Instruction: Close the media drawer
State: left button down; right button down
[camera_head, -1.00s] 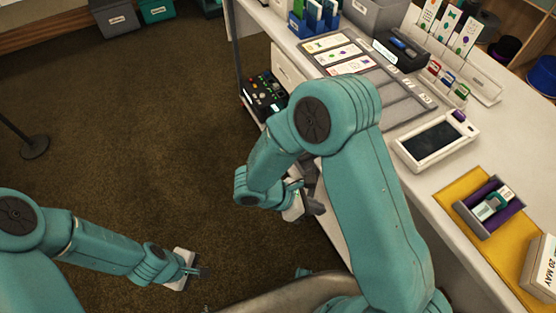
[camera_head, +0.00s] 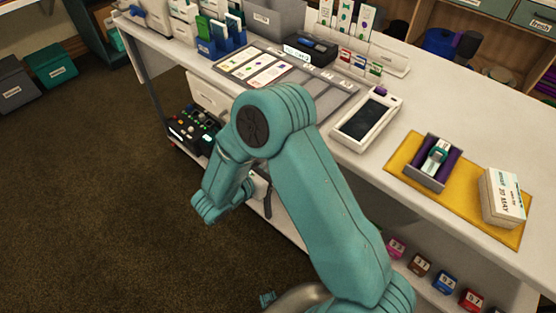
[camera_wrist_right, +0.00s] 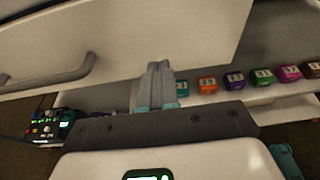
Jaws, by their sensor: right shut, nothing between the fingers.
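A white drawer front (camera_head: 207,92) shows under the desk's front edge in the head view, left of my right arm. In the right wrist view a large white panel with a grey bar handle (camera_wrist_right: 48,72) fills the upper left; it looks like a drawer front. My right gripper (camera_wrist_right: 158,72) is shut and empty, its fingertips overlapping the panel's lower part. The handle is well to the left of the fingers. I cannot tell whether the fingers touch the panel or how far the drawer stands out. In the head view my right arm hides much of the desk front. My left gripper is out of view.
Numbered cubes (camera_wrist_right: 234,81) stand on a shelf below. A control box with knobs (camera_head: 192,130) sits low by the desk.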

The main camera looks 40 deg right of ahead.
jog(key=shift+w+d, duration=0.2)
jog(key=shift+d, duration=1)
jog(key=d, duration=0.4)
jog(key=shift+w+d+b, duration=0.15)
jog(key=shift+d+b, duration=0.1)
jog(key=shift+b, duration=0.1)
jog(key=shift+r, duration=0.2)
jog(key=shift+d+r, duration=0.1)
jog(key=shift+w, duration=0.1)
